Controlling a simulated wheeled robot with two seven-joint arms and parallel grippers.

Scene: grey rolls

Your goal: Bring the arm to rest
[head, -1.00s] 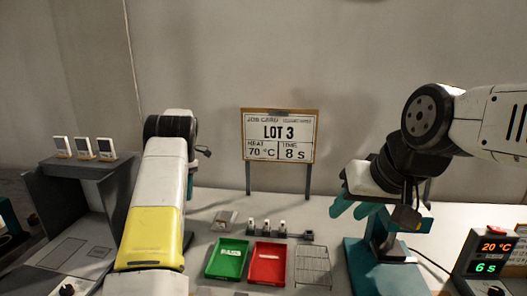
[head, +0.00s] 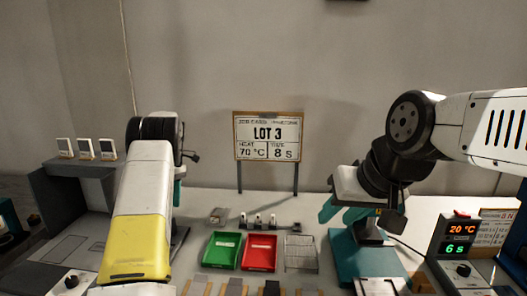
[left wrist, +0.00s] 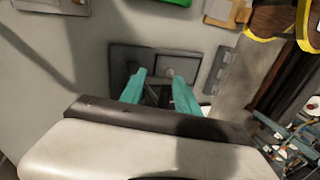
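My left arm (head: 143,215), white and yellow, reaches forward at the left of the head view. My right arm (head: 410,120) comes in from the right. My right gripper (head: 342,211) points down and left, its teal fingers seeming apart and empty, in front of a teal stand (head: 362,262).
A green tray (head: 222,251) and a red tray (head: 260,252) stand mid-table beside a wire rack (head: 301,253). Several grey pieces line the near edge. A LOT 3 job card (head: 268,136) stands behind. A display box (head: 460,238) reads 20 °C and 6 s. A grey bay (head: 75,190) stands left.

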